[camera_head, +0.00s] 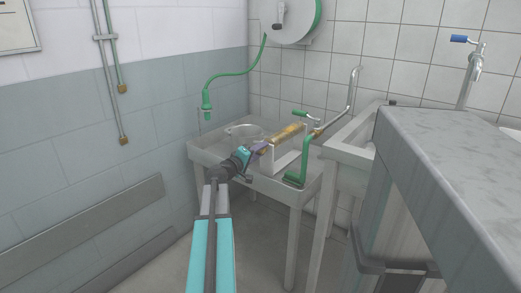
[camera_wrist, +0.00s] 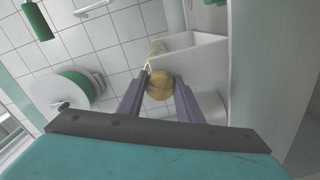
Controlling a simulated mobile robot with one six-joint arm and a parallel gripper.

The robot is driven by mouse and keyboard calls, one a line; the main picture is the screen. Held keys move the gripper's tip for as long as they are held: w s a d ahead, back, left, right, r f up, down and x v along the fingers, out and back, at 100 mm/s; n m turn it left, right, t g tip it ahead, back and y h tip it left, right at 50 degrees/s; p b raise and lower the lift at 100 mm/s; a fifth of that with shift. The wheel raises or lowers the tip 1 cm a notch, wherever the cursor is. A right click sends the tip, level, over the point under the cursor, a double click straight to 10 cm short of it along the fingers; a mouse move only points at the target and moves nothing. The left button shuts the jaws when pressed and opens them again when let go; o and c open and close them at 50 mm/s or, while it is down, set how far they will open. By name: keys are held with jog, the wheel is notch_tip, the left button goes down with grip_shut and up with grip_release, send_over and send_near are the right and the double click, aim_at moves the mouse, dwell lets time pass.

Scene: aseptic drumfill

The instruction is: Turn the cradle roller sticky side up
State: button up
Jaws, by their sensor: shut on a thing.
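The cradle roller (camera_head: 283,138) is a yellow-brown cylinder lying along a white cradle (camera_head: 291,160) on the sink bench. In the wrist view I see the round end of the roller (camera_wrist: 160,84) between my two purple fingers. My gripper (camera_head: 258,147) is shut on the near end of the roller. The white cradle (camera_wrist: 190,62) extends beyond it in the wrist view. I cannot tell which side of the roller is sticky.
A metal pot (camera_head: 244,132) sits behind my gripper on the bench (camera_head: 210,153). A green hose nozzle (camera_head: 206,103) hangs at left. A grey counter (camera_head: 450,135) fills the right side.

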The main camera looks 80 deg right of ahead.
jog(key=n+p, duration=0.2)
jog(key=n, duration=0.2)
jog(key=shift+r, duration=0.1)
jog(key=shift+n+p, duration=0.55)
jog(key=shift+n, duration=0.45)
jog(key=shift+s, duration=0.1)
jog(key=o, duration=1)
jog(key=shift+o, duration=0.2)
jog(key=p+v, duration=0.1)
jog(key=v, duration=1.3)
jog(key=shift+p, duration=0.35)
jog(key=shift+d, duration=0.15)
